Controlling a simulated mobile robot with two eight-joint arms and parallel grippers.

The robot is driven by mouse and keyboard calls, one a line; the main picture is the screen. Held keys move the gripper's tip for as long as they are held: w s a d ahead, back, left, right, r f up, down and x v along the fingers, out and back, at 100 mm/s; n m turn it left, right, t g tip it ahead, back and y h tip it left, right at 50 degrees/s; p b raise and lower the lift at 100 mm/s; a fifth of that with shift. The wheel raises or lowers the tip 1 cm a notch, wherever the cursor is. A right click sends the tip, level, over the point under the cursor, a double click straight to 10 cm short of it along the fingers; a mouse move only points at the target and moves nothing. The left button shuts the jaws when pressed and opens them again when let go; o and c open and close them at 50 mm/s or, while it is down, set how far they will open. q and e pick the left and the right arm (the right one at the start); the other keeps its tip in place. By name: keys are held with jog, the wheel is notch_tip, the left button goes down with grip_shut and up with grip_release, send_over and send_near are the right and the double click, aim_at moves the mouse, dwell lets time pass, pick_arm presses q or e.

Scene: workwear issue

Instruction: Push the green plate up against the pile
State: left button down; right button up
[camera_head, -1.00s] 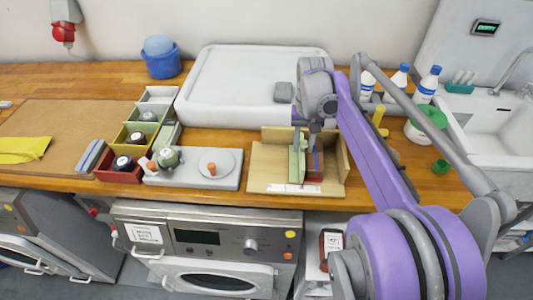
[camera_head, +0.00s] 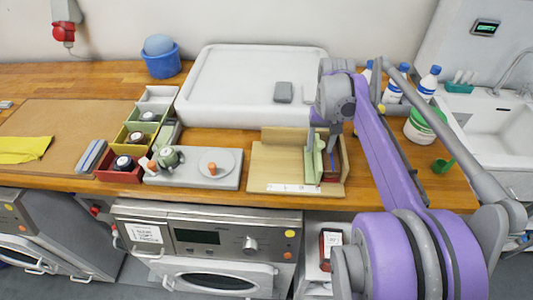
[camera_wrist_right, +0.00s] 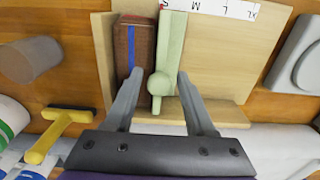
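The upright green plate (camera_head: 315,160) with a round knob stands in a wooden tray (camera_head: 272,170). It also shows in the right wrist view (camera_wrist_right: 172,50). The pile (camera_head: 332,166), reddish brown with a blue stripe, stands beside it, between the plate and the tray's right wall. My left gripper is not in view.
A size strip (camera_head: 293,188) lies along the tray's front edge. Left of the tray is a grey board (camera_head: 225,182) with a disc and orange knob. A white basin (camera_head: 225,85) stands behind. Bottles, a yellow-handled tool (camera_wrist_right: 55,135) and a green cup (camera_head: 443,166) are right.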

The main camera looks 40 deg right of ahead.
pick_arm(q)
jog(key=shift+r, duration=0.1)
pick_arm(e)
jog(key=shift+r, duration=0.1)
notch_tip(320, 180, up, 3)
jog(key=shift+r+p, duration=0.1)
jog(key=shift+p, duration=1.05)
jog(key=shift+r+p, duration=1.45)
jog(key=shift+r, duration=0.95)
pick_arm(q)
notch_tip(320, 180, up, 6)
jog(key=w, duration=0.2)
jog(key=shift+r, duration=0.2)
pick_arm(e)
jog(key=shift+f, duration=0.1)
jog(key=s+a+f+n+t, duration=0.2)
jog(key=a+f, duration=0.2)
jog(key=a, duration=0.5)
jog(key=s+a+f+n+t, duration=0.1)
jog(key=s+a+f+n, duration=0.1)
jog(key=a, duration=0.7)
jog(key=s+a+f+n+t, duration=0.2)
jog(key=a+f+n, duration=0.2)
jog(key=a, duration=0.5)
notch_tip(320, 180, down, 2)
jog(key=shift+f+t, duration=0.25)
jog(key=shift+t, duration=0.05)
jog(key=shift+s, duration=0.15)
